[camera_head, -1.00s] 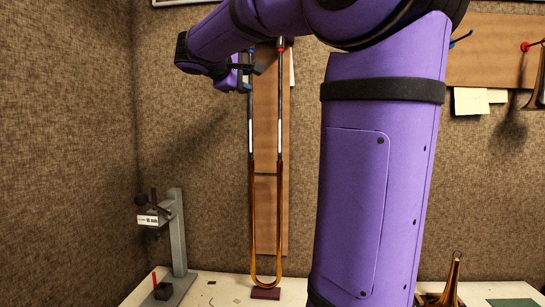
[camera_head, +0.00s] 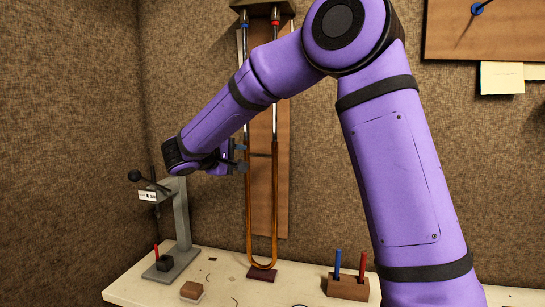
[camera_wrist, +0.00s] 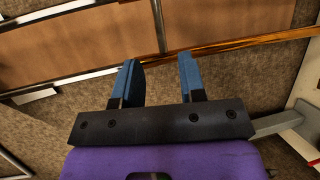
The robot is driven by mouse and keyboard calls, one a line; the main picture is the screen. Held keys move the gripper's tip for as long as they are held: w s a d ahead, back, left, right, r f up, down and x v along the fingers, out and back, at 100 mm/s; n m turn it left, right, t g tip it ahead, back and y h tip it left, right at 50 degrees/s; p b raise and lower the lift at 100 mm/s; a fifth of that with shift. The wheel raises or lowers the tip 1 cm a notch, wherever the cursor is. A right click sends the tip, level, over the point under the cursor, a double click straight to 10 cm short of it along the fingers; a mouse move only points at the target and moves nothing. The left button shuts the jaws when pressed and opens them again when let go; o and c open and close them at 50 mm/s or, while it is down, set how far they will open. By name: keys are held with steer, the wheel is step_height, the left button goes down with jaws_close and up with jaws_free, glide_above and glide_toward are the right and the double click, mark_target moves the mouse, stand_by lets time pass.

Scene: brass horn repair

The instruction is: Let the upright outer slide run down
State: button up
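The upright outer slide (camera_head: 249,205) is a brass U hanging bow-down on two silvery inner tubes (camera_head: 275,80). Its bow is at or just above a dark red block (camera_head: 261,276); I cannot tell if they touch. My gripper (camera_head: 241,157) is beside the left leg, near the slide's upper end, one finger above the other. In the wrist view the two blue fingers (camera_wrist: 160,72) are apart with nothing between them. The brass leg (camera_wrist: 235,46) crosses near the fingertips, and its silvery tube (camera_wrist: 60,80) continues left.
A bracket (camera_head: 265,8) holds the tubes at the top, before a brown board (camera_head: 262,195). A grey stand (camera_head: 181,225) is on the left of the bench (camera_head: 225,290). A wooden holder (camera_head: 347,287) with blue and red sticks and a small brown block (camera_head: 191,291) are also on the bench.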

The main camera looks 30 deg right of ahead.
mark_target(259, 155)
steer(key=x, duration=0.9)
steer(key=shift+w+d, duration=0.15)
steer(key=shift+d, duration=0.2)
jaws_close()
